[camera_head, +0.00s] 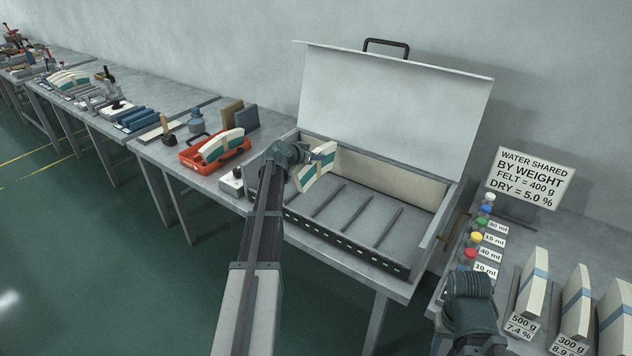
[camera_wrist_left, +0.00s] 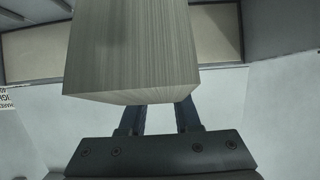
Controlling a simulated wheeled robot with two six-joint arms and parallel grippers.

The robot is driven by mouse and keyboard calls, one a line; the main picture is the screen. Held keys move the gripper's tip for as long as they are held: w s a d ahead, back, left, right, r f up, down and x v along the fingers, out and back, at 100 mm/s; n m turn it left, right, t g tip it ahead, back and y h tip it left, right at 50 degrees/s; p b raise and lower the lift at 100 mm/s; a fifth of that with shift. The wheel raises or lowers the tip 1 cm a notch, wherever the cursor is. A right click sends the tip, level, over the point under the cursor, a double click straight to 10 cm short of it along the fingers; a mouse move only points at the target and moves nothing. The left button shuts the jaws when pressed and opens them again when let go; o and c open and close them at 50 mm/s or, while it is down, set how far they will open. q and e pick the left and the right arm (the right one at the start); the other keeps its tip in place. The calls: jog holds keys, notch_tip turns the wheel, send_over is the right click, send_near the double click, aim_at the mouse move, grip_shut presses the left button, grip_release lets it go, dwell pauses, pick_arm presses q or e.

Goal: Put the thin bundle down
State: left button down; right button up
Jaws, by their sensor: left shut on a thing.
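My left gripper (camera_head: 306,160) is shut on a thin cream bundle (camera_head: 321,172) with a teal band. It holds the bundle tilted over the left end of an open grey box (camera_head: 372,210) with a raised lid. I cannot tell whether the bundle touches the box floor. In the left wrist view, the bundle's pale, finely layered end (camera_wrist_left: 135,55) fills the upper middle, in front of the fingers (camera_wrist_left: 160,118). The fingertips are hidden behind it. My right gripper's fingers are not seen.
Thin dividers split the box floor; its lanes look empty. A red tray (camera_head: 234,156) with banded bundles stands left. Several blue-banded bundles (camera_head: 532,285) with weight cards stand at right, near coloured-cap bottles (camera_head: 481,222). A sign (camera_head: 530,178) stands behind them.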

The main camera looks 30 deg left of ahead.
aim_at(316, 172)
pick_arm(q)
notch_tip(316, 172, down, 3)
jog(key=shift+f+b, duration=0.15)
jog(key=shift+b, duration=0.8)
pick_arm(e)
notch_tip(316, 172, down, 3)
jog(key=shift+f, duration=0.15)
pick_arm(q)
notch_tip(316, 172, down, 4)
jog(key=b, duration=0.4)
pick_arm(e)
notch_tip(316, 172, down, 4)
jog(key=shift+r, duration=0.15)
pick_arm(q)
jog(key=shift+r, duration=0.2)
jog(key=shift+f, duration=0.15)
jog(key=c, duration=0.6)
grip_release()
